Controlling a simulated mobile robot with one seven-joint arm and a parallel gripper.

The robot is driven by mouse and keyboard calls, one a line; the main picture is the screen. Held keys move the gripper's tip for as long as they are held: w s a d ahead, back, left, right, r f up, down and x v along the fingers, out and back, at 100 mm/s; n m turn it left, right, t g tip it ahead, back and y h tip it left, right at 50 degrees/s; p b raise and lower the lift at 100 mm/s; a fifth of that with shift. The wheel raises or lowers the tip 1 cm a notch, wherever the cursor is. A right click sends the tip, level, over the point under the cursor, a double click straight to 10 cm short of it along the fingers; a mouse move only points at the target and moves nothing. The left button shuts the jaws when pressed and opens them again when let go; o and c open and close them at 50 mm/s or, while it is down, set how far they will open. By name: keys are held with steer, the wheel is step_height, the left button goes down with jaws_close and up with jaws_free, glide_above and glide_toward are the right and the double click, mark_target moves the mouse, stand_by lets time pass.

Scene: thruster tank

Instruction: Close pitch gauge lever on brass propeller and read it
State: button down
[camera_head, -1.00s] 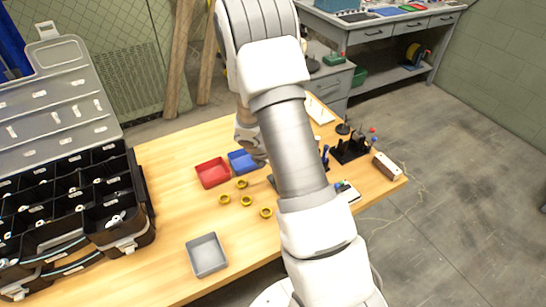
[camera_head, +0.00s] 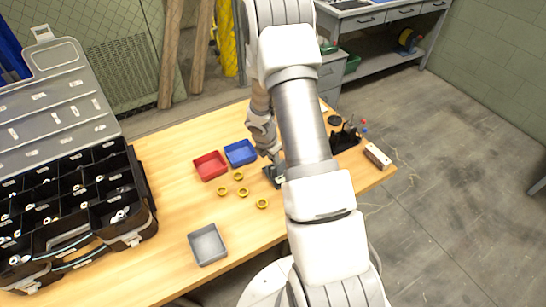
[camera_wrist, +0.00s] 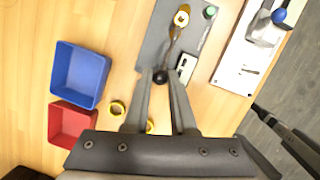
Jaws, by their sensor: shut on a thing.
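The pitch gauge is a grey plate (camera_wrist: 157,45) in the wrist view, with a brass propeller (camera_wrist: 181,18) mounted near its far end. A lever with a round black knob (camera_wrist: 160,76) lies at the plate's near edge. My gripper (camera_wrist: 160,80) has its two fingers on either side of this knob and is shut on it. A small white scale or display (camera_wrist: 186,67) and a green button (camera_wrist: 210,12) are on the plate. In the head view, my gripper (camera_head: 272,156) is over the gauge (camera_head: 270,174), which my arm partly hides. The reading is not legible.
Several brass rings (camera_head: 243,192) lie loose left of the gauge. A red bin (camera_head: 210,166), a blue bin (camera_head: 240,153) and a grey tray (camera_head: 207,245) stand on the table. A black organizer case (camera_head: 75,205) fills the left. A white-based fixture (camera_wrist: 240,70) stands right of the gauge.

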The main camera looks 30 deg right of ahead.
steer(key=c, duration=0.7)
jaws_free()
steer(key=shift+f, duration=0.1)
steer(key=shift+c, duration=0.2)
steer(key=p+v, duration=0.2)
steer(key=v, duration=1.5)
steer(key=shift+r+p, duration=0.25)
steer(key=shift+p, duration=0.1)
